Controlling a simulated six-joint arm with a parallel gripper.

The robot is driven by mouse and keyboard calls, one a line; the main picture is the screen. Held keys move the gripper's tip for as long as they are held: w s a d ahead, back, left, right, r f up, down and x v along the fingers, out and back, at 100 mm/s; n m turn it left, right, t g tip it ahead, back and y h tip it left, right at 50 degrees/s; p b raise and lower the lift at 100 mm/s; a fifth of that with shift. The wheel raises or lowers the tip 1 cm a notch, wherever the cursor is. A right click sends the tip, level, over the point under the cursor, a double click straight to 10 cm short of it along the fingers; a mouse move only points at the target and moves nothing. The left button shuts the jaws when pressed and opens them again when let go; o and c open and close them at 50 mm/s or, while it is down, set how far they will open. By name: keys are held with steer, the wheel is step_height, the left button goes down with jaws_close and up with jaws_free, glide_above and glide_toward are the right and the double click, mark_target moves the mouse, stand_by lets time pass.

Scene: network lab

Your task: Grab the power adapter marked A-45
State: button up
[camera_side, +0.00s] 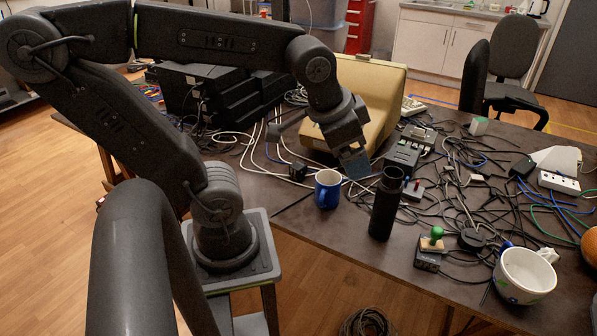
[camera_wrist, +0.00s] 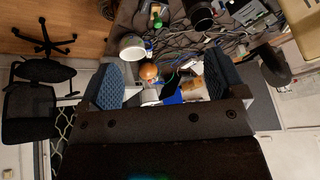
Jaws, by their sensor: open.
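No A-45 marking is legible in either view, so I cannot tell which adapter is the named one. A black adapter-like block (camera_side: 428,258) lies at the table's front with a green-knobbed stamp (camera_side: 432,240) at its top. Another small black block (camera_side: 298,170) sits behind the blue mug, and a dark one (camera_side: 522,166) lies at the right among cables. My gripper (camera_side: 356,162) hangs above the table between the blue mug and the beige computer case. In the wrist view my gripper (camera_wrist: 163,62) has its two fingers wide apart with nothing held between them.
A blue mug (camera_side: 327,189) and a tall black cylinder (camera_side: 385,204) stand close below my gripper. A white bowl-like cup (camera_side: 525,275) is at the front right. The beige case (camera_side: 372,100) stands behind. Tangled cables cover the table's right half.

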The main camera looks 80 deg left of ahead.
steer(key=w+a+f+m+g+y, duration=0.1)
steer(key=w+a+f, duration=0.15)
steer(key=a, duration=0.25)
steer(key=w+a+f+m+g+y, duration=0.1)
steer(key=w+a+m+g, duration=0.1)
steer(key=w+a, duration=0.3)
steer(key=m+g, duration=0.5)
steer(key=m, duration=0.2)
glide_toward(299, 164)
steer(key=shift+y, duration=0.4)
steer(key=x, duration=0.4)
steer(key=d+x, duration=0.1)
steer(key=x, duration=0.1)
steer(key=shift+s+a+f, duration=0.1)
steer(key=shift+s+f, duration=0.2)
steer(key=shift+f, duration=0.05)
steer(key=shift+w+x, duration=0.1)
steer(key=shift+x, duration=1.3)
steer(key=shift+w+x, duration=0.15)
steer(key=shift+x, duration=1.25)
steer(key=shift+a, duration=0.1)
steer(key=shift+c, duration=0.3)
steer(key=c, duration=1)
